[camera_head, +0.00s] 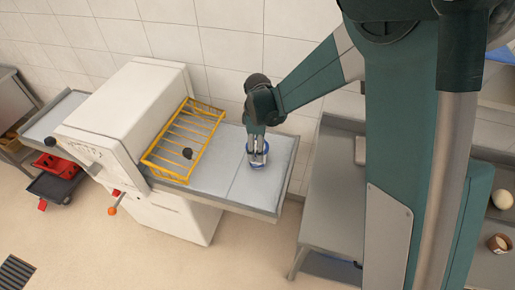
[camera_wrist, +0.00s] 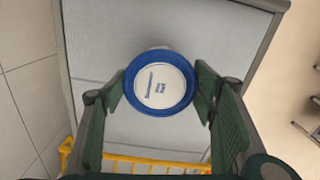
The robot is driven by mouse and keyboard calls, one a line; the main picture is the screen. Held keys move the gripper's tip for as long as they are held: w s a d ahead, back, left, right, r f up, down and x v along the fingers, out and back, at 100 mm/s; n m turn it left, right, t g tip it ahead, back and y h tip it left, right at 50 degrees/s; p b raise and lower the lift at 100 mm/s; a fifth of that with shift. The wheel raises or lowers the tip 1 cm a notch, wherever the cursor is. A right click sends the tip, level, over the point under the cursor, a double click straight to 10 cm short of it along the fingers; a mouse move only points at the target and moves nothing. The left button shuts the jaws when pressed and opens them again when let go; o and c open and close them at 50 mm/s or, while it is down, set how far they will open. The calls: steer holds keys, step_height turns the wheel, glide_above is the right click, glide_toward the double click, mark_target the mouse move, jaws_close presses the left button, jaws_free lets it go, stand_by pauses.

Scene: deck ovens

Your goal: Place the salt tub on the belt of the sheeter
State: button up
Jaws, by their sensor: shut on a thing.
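The salt tub, round with a white lid and blue rim, is seen from above in the wrist view (camera_wrist: 160,84). My gripper (camera_head: 257,151) is shut on it, with a green finger pad on each side. In the head view the tub (camera_head: 258,165) is partly hidden by the fingers. It is upright at the right end of the sheeter's belt (camera_head: 226,170), on the belt or just above it; I cannot tell which. The sheeter's white body (camera_head: 125,110) stands to the left.
A yellow wire guard (camera_head: 183,140) rises over the belt left of the tub, with a dark knob (camera_head: 187,153) near it. A tiled wall is behind. A grey bench (camera_head: 328,205) stands to the right. The belt around the tub is clear.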

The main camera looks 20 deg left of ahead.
steer(key=shift+f, duration=0.3)
steer(key=shift+f, duration=0.15)
steer(key=o, duration=1.3)
steer(key=shift+o, duration=0.2)
step_height(320, 180, up, 12)
stand_by(0.6)
